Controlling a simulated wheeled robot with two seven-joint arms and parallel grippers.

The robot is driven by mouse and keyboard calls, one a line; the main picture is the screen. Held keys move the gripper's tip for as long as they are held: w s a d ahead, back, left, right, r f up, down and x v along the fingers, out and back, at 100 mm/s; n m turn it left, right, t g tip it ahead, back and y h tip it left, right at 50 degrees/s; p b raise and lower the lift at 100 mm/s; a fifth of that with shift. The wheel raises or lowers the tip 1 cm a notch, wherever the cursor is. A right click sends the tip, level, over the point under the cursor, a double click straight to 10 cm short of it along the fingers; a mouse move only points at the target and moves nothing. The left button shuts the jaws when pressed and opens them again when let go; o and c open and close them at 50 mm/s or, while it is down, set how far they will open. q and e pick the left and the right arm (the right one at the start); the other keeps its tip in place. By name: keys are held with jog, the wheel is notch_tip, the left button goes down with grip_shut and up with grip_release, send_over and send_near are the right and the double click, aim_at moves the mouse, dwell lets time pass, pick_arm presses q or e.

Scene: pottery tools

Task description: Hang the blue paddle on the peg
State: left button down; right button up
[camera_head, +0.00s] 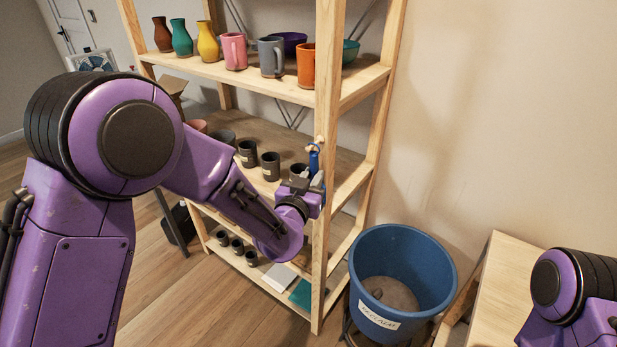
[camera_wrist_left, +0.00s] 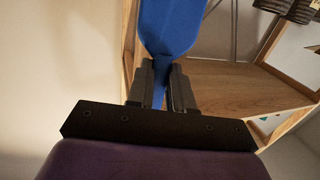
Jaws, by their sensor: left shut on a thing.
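The blue paddle (camera_head: 314,161) is upright at the front post of the wooden shelf in the head view. My left gripper (camera_head: 307,180) is shut on it from below. In the left wrist view, the wide blue part of the paddle (camera_wrist_left: 172,25) rises beyond the fingers, and its narrow part sits between the fingertips (camera_wrist_left: 161,82). A light wooden peg (camera_head: 320,141) shows on the post, right at the paddle's upper end. I cannot tell whether the paddle touches the peg or hangs on it. My right gripper is out of view.
The wooden shelf (camera_head: 327,235) holds vases and mugs on top and dark cups (camera_head: 270,166) lower down. A blue bucket (camera_head: 402,243) with a label stands right of the post. A wooden table (camera_head: 497,275) is at the lower right. The wall side right of the post is clear.

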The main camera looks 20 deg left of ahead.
pick_arm(q)
jog(key=c, duration=1.1)
grip_release()
jog(key=shift+o, duration=0.9)
jog(key=shift+w+d, duration=0.1)
jog(key=shift+w, duration=0.05)
